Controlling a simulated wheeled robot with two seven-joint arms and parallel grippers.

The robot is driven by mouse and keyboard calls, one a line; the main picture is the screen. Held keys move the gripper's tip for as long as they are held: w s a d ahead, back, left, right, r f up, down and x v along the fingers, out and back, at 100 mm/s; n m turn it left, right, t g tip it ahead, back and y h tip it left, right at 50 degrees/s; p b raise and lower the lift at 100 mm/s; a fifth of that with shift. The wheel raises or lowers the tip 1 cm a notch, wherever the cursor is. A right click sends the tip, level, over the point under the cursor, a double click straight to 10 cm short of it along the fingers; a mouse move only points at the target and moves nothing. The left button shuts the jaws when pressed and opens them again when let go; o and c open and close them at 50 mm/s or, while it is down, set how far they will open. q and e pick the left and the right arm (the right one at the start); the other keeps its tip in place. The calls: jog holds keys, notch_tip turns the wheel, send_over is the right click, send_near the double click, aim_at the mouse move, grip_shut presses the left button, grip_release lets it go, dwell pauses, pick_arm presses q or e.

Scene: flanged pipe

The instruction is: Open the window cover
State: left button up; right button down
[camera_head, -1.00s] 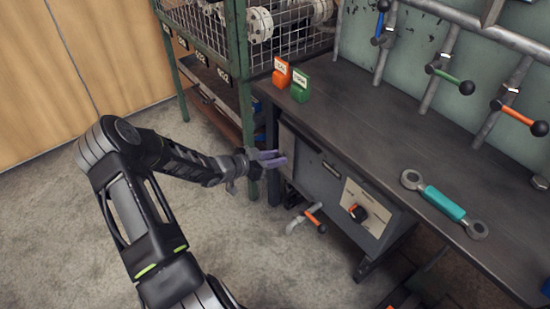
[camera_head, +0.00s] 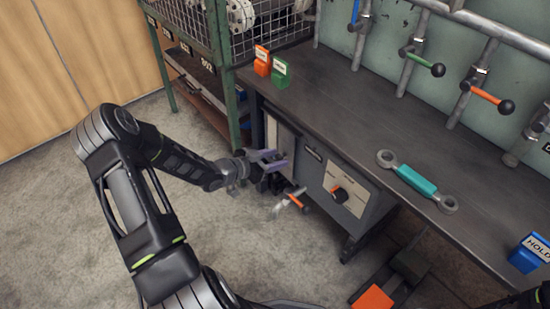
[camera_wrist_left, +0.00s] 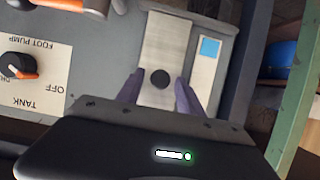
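The window cover (camera_wrist_left: 171,45) is a brushed metal plate with a round dark knob (camera_wrist_left: 160,78), on the front panel under the bench. In the head view the cover (camera_head: 285,143) is partly behind my gripper. A light strip with a blue square window (camera_wrist_left: 209,47) shows uncovered beside it. My left gripper (camera_head: 281,159) is at the panel. In the left wrist view its purple fingers (camera_wrist_left: 160,90) are apart, one on each side of the knob. I cannot tell whether either touches it. My right gripper is out of view.
A panel with a rotary switch (camera_head: 338,194) sits right of the cover. An orange-handled valve (camera_head: 294,201) is below. A green rack (camera_head: 219,60) stands left. The floor at left is clear.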

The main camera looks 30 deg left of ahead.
pick_arm(q)
jog(key=shift+o, duration=0.2)
jog(key=shift+s, duration=0.1)
jog(key=p+v, duration=0.3)
jog(key=v, duration=0.4)
jog(key=shift+s, duration=0.3)
jog(key=shift+a+r, duration=0.1)
